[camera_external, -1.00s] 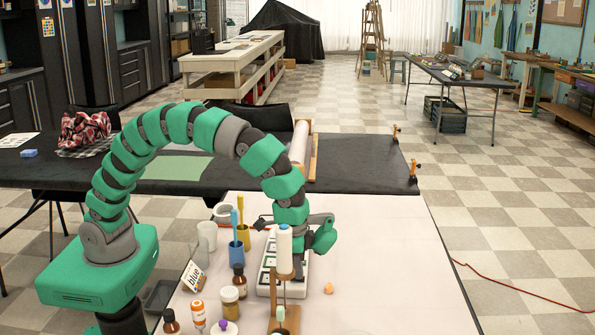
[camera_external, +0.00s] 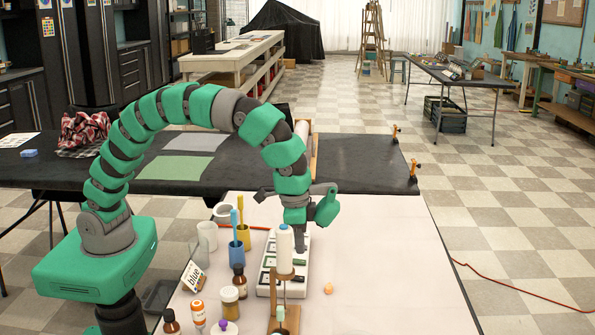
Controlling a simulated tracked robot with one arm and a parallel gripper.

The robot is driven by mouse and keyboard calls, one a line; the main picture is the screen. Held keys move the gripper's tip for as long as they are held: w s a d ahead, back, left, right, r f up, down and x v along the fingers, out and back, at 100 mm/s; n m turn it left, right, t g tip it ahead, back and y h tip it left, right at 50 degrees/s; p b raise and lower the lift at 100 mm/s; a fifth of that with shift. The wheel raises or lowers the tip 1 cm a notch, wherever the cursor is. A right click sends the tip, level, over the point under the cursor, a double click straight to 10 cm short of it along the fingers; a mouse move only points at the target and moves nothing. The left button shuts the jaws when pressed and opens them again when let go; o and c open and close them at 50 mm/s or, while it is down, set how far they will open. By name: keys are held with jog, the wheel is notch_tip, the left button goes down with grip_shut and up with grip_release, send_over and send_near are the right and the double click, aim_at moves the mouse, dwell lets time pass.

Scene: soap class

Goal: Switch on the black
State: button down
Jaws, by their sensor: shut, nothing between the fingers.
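A white switch board (camera_external: 262,291) lies on the white table, with several dark and greenish rocker switches on it. Which one is the black switch, and whether it is on, is too small to tell. My gripper (camera_external: 302,249) points down at the far right part of the board, its fingers together and empty. I cannot tell whether the tip touches the board. A white bottle (camera_external: 285,243) on a wooden stand hides part of the board and its switches.
The table's right side is clear.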

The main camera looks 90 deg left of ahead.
notch_tip(320, 180, up, 6)
jog(key=p, duration=0.1)
jog(key=shift+w+r, duration=0.25)
jog(key=shift+w, duration=0.15)
jog(key=s+a+r+t+p, duration=0.1)
jog(key=a+r+t, duration=0.3)
jog(key=r, duration=0.8)
jog(key=s+a+r+t, duration=0.25)
jog(key=a+r, duration=0.25)
jog(key=r, duration=0.6)
jog(key=s+a+r+t, duration=0.4)
jog(key=s+r, duration=0.2)
jog(key=r, duration=0.5)
jog(key=s+a+r+t+p, duration=0.1)
jog(key=s+a+r+t, duration=0.2)
jog(key=s+r, duration=0.4)
notch_tip(320, 180, up, 4)
jog(key=shift+s+a+r+t, duration=0.1)
jog(key=shift+s+a+t, duration=0.25)
jog(key=shift+a, duration=0.45)
